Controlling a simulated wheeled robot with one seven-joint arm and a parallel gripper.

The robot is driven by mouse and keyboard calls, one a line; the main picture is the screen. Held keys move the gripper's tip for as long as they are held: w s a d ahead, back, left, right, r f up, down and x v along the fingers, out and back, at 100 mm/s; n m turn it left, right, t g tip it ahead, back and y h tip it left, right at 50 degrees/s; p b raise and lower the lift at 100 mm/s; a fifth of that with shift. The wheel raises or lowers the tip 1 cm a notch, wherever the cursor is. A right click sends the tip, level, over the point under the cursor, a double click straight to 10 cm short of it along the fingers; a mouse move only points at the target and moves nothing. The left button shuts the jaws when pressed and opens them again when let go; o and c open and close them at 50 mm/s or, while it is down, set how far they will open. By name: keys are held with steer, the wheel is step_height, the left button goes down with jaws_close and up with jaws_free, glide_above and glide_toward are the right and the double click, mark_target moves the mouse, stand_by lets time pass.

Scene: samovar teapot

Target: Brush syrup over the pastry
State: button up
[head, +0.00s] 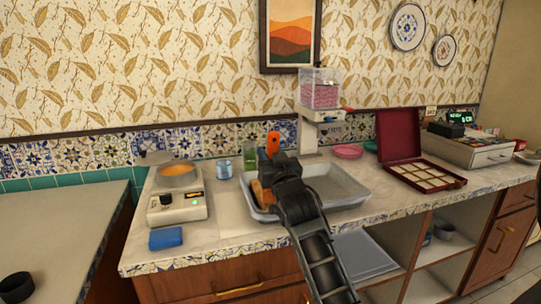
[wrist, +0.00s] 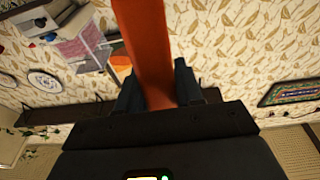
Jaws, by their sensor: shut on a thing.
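My gripper (head: 272,158) is shut on an orange handle (head: 273,143), likely the brush's, above the left part of a grey tray (head: 345,185). In the wrist view the handle (wrist: 146,45) stands between the two dark fingers (wrist: 158,92). No bristles can be made out. A golden-brown piece, probably the pastry (head: 259,193), shows in the tray just left of my arm, and my arm hides part of it. A pan of orange liquid (head: 177,171), probably the syrup, sits on a white appliance (head: 178,205) at the left of the counter.
A blue sponge (head: 166,238) lies at the front left. A blue glass (head: 224,168) and a green container (head: 251,152) stand behind the tray. A dispenser with pink contents (head: 320,95) stands at the back. An open red box (head: 425,174) is to the right.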

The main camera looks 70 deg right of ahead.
steer(key=shift+f+b, duration=0.65)
steer(key=shift+d, duration=0.1)
steer(key=shift+w+f+b+x, duration=0.25)
steer(key=shift+f+b+x, duration=1.45)
steer(key=shift+x, duration=6.75)
steer(key=shift+s+r+p+v, duration=0.1)
steer(key=shift+r+p+v, duration=0.45)
steer(key=shift+v, duration=2.25)
steer(key=shift+s+r+p+v, duration=0.15)
steer(key=shift+r+p+v, duration=0.4)
steer(key=shift+v, duration=2.3)
steer(key=shift+s+r+p+v, duration=0.1)
steer(key=shift+r+p+v, duration=0.45)
steer(key=shift+v, duration=2.25)
steer(key=shift+p+x, duration=0.3)
steer(key=shift+x, duration=0.6)
steer(key=shift+w+d+p, duration=0.25)
steer(key=shift+w+d, duration=0.15)
steer(key=shift+d, duration=0.4)
steer(key=shift+w+d+p, duration=0.25)
steer(key=shift+w+d, duration=0.2)
steer(key=shift+d, duration=0.35)
steer(key=shift+w+d+p, duration=0.25)
steer(key=shift+w+d, duration=0.15)
steer(key=shift+d, duration=0.35)
